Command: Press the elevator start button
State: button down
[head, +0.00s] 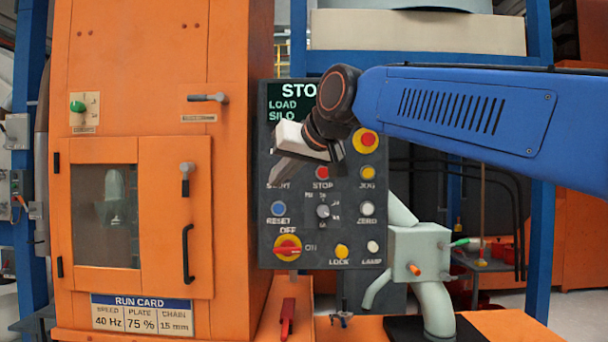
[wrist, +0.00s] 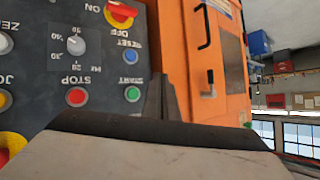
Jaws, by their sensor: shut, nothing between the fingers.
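The control panel (head: 345,230) is dark grey and hangs beside the orange machine. In the wrist view the green start button (wrist: 132,93) sits under its START label, next to the red stop button (wrist: 76,96). In the head view the stop button (head: 322,172) is visible, but my gripper (head: 284,160) covers the start button's place. My gripper is shut and empty. Its dark fingers (wrist: 161,98) show in the wrist view just right of the start button, and the button appears uncovered there. I cannot tell how far the tips are from the panel.
A yellow-ringed red emergency stop (head: 368,140) is at the panel's upper right. A blue reset button (head: 278,208), a speed knob (head: 323,211) and a red-yellow main switch (head: 287,247) are lower. The orange machine (head: 155,150) stands left, with a protruding handle (head: 208,97).

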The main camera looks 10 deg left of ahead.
jog(key=shift+w+a+r, duration=0.3)
jog(key=shift+a+r, duration=0.25)
jog(key=shift+r, duration=0.15)
jog(key=w+a, duration=0.2)
jog(key=w, duration=0.6)
jog(key=shift+w, duration=0.3)
dwell(1.9)
jog(key=shift+w+a, duration=0.1)
jog(key=shift+w, duration=0.3)
jog(key=shift+w, duration=0.4)
dwell(0.7)
jog(key=shift+s, duration=0.85)
